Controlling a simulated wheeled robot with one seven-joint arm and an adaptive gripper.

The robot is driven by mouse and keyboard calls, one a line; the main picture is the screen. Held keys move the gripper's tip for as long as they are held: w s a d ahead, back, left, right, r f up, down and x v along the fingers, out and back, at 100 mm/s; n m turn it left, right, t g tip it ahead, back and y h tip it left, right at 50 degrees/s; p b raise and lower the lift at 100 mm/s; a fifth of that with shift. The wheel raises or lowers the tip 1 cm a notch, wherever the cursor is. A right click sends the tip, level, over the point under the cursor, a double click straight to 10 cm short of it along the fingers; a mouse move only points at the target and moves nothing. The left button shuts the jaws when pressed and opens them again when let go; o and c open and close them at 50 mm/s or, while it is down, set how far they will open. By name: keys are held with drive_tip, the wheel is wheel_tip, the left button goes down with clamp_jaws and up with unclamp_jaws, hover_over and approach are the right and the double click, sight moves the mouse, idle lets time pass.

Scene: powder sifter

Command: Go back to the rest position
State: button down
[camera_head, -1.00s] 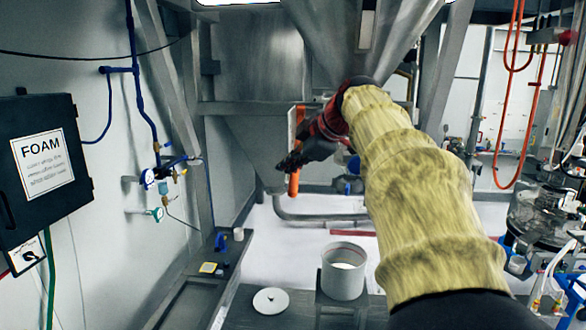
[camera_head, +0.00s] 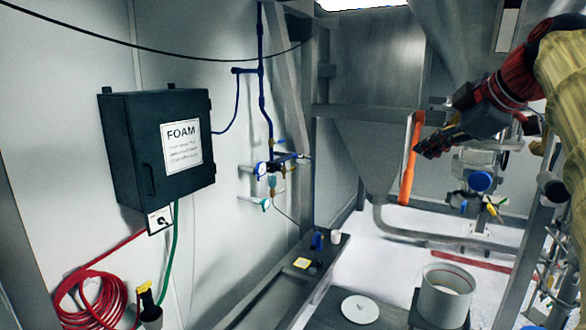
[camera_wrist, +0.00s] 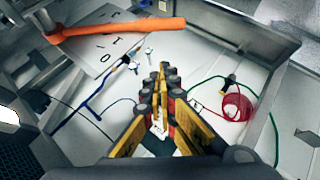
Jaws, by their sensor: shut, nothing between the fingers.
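My gripper (camera_head: 432,149) is at the right of the head view, on the end of my yellow-sleeved arm, pointing left. It is shut and empty, raised in the air. An orange bar (camera_head: 409,158) hangs upright close to the fingertips in the head view. The orange bar (camera_wrist: 120,29) lies across the top left in the wrist view, apart from the fingers.
A dark FOAM box (camera_head: 158,145) is on the left wall, with a coiled red hose (camera_head: 95,298) below. A white pot (camera_head: 443,296) and a round white lid (camera_head: 360,309) are at the bottom. A grey pipe (camera_head: 440,238) runs low behind them.

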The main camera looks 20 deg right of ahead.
wheel_tip(320, 180, down, 19)
drive_tip(key=s+d+m+g+h+b, duration=0.1)
drive_tip(key=s+m+g+b, duration=0.2)
drive_tip(key=m, duration=1)
drive_tip(key=s+a+f+b, duration=0.4)
drive_tip(key=a+f, duration=0.5)
drive_tip(key=f, duration=0.5)
drive_tip(key=s+a+f+n+g+y+b, duration=0.1)
drive_tip(key=s+a+f+b, duration=0.3)
drive_tip(key=a+f+b, duration=0.4)
drive_tip(key=s+a+f+n+b, duration=0.1)
drive_tip(key=s+a+f+b, duration=0.4)
drive_tip(key=a+f, duration=0.7)
wheel_tip(320, 180, down, 8)
drive_tip(key=shift+a+y+b, duration=0.15)
drive_tip(key=shift+y+b, duration=0.15)
drive_tip(key=shift+b, duration=0.45)
